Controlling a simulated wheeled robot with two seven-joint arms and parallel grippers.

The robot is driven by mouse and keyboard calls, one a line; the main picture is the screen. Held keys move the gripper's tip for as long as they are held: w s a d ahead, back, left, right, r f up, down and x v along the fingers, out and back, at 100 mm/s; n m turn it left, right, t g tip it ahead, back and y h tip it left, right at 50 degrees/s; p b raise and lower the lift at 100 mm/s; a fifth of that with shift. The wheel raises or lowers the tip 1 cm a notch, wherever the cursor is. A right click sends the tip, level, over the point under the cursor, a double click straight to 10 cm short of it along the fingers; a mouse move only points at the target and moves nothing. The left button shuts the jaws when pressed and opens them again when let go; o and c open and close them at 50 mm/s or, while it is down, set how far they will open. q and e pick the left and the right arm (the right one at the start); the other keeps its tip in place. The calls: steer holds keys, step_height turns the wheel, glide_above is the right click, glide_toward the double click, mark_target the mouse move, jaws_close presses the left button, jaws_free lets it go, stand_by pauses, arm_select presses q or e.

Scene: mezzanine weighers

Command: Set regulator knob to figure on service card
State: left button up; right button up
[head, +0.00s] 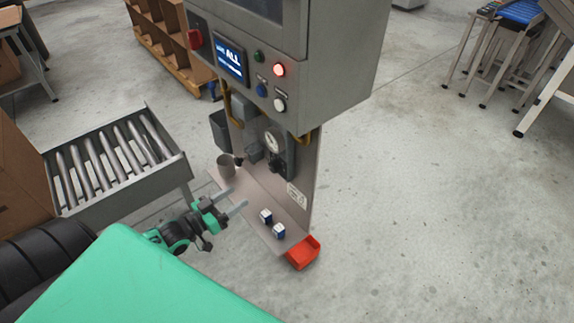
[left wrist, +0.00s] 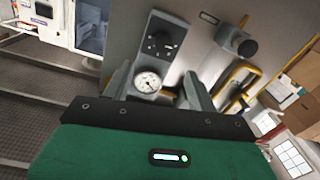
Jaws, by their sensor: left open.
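The pressure gauge (head: 271,140) is a round white dial on the panel under the cabinet. In the left wrist view the gauge (left wrist: 148,83) shows between my fingers. The regulator knob (left wrist: 160,42) is dark with a white mark, on a dark plate beyond the gauge; in the head view the dark knob (head: 277,166) is small below the gauge. A white service card (head: 296,195) is on the panel, its figure too small to read. My left gripper (head: 235,199) is open and empty, in front of the panel and apart from the knob. My right gripper is out of view.
Two small blue-and-white boxes (head: 266,216) stand on the ledge, near a red bin (head: 303,252). A grey cup (head: 226,166) is at its left end. A roller conveyor (head: 120,155) stands left. Another black knob (left wrist: 247,47) juts out beside yellow pipes (left wrist: 235,80).

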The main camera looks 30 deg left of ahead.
arm_select(q)
glide_toward(271, 169)
steer(key=x, duration=0.6)
steer(key=shift+w+d+r, duration=0.15)
steer(key=shift+w+r, duration=0.05)
steer(key=shift+r, duration=0.05)
steer(key=shift+x, duration=0.95)
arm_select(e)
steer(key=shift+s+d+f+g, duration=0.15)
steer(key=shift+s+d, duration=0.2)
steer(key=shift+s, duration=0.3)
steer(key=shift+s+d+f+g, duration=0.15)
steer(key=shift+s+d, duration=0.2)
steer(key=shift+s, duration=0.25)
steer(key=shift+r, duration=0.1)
arm_select(q)
steer(key=c, duration=1)
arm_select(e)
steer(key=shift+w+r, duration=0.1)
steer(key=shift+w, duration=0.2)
